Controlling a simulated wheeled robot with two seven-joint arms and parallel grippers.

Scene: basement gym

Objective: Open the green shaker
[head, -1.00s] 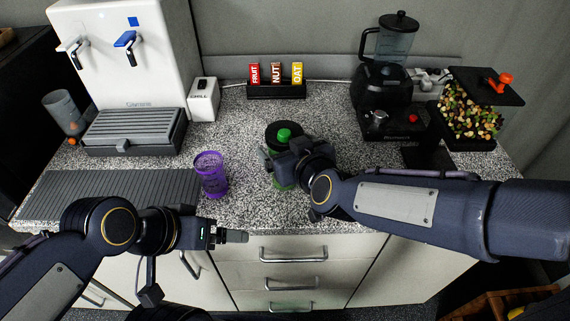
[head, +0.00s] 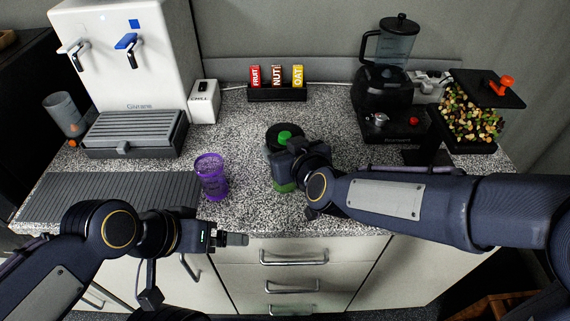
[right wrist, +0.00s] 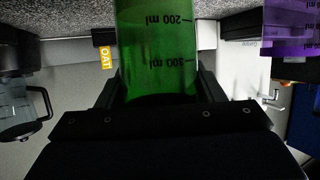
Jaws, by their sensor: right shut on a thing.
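The green shaker (head: 284,186) stands on the speckled counter, with a black lid (head: 285,136) that has a green cap on top. The lid is on. My right gripper (head: 284,162) is shut around the shaker's body and hides much of it. In the right wrist view the shaker's clear green side (right wrist: 158,50), with volume marks, sits between the two fingers and appears upside down. My left gripper (head: 238,239) is in front of the counter's front edge, apart from the shaker. Its jaw gap is not clear.
A purple cup (head: 212,177) stands left of the shaker. A rack (head: 277,93) of bars is behind it. A blender (head: 385,100) and a tray of food pieces (head: 470,120) are at right. A water dispenser (head: 115,60) and grooved mat (head: 105,195) are at left.

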